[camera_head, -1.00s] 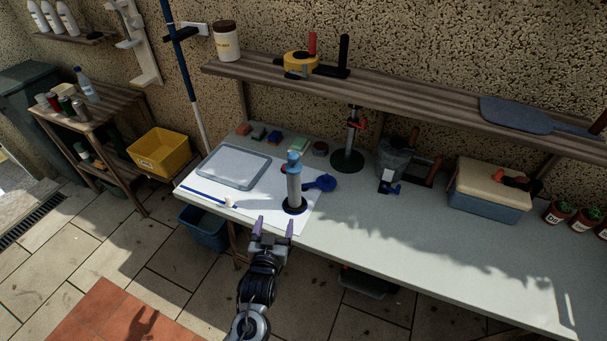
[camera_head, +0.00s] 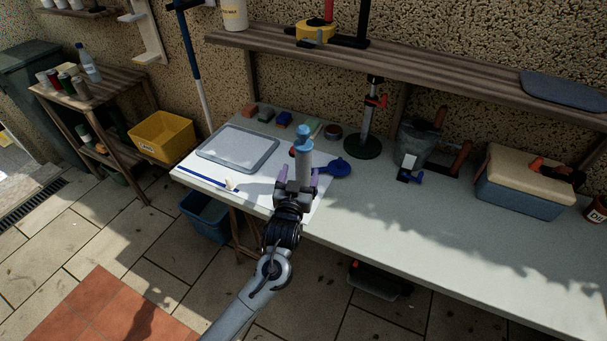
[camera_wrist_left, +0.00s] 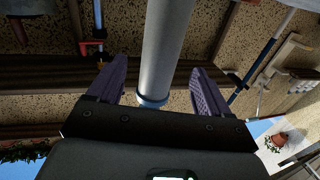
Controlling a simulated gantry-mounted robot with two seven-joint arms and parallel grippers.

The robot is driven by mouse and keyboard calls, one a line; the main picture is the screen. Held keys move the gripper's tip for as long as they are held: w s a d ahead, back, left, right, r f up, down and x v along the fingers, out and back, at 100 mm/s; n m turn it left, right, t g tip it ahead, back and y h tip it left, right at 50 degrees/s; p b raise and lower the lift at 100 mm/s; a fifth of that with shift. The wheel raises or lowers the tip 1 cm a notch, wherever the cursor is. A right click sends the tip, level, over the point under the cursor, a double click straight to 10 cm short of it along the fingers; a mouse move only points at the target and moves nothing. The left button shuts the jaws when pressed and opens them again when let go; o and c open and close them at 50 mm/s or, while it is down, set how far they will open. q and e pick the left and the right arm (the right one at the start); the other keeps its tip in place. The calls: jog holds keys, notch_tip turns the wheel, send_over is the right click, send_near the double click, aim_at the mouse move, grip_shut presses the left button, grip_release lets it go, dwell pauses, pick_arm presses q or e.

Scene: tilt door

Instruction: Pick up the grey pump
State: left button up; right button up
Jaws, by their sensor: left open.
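The grey pump (camera_head: 304,158) stands upright on the workbench, a grey cylinder with a blue top. Its lower part is hidden behind my left gripper (camera_head: 297,178) in the head view. In the left wrist view the pump's grey barrel (camera_wrist_left: 165,50) lies between the two purple fingers of the left gripper (camera_wrist_left: 160,85), with a gap on each side. The left gripper is open and its fingers flank the barrel. My right gripper is not in view.
A grey tray (camera_head: 238,148) lies left of the pump on the bench, and a blue round-headed item (camera_head: 338,167) lies just right of it. A clamp stand (camera_head: 363,145) is behind. The bench front right (camera_head: 420,245) is clear. A shelf (camera_head: 430,70) runs above.

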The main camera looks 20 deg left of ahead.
aim_at(302, 168)
pick_arm(q)
jog(key=shift+w+a+f+b, duration=0.15)
jog(key=shift+w+b, duration=0.15)
jog(key=shift+w, duration=0.65)
jog(key=shift+w+a+r+b, duration=0.15)
jog(key=shift+w+b, duration=0.2)
jog(key=shift+w, duration=0.55)
jog(key=shift+w+a+f+b, duration=0.15)
jog(key=shift+w+b, duration=0.15)
jog(key=shift+w, duration=0.65)
jog(key=shift+c, duration=0.5)
jog(key=c, duration=1.1)
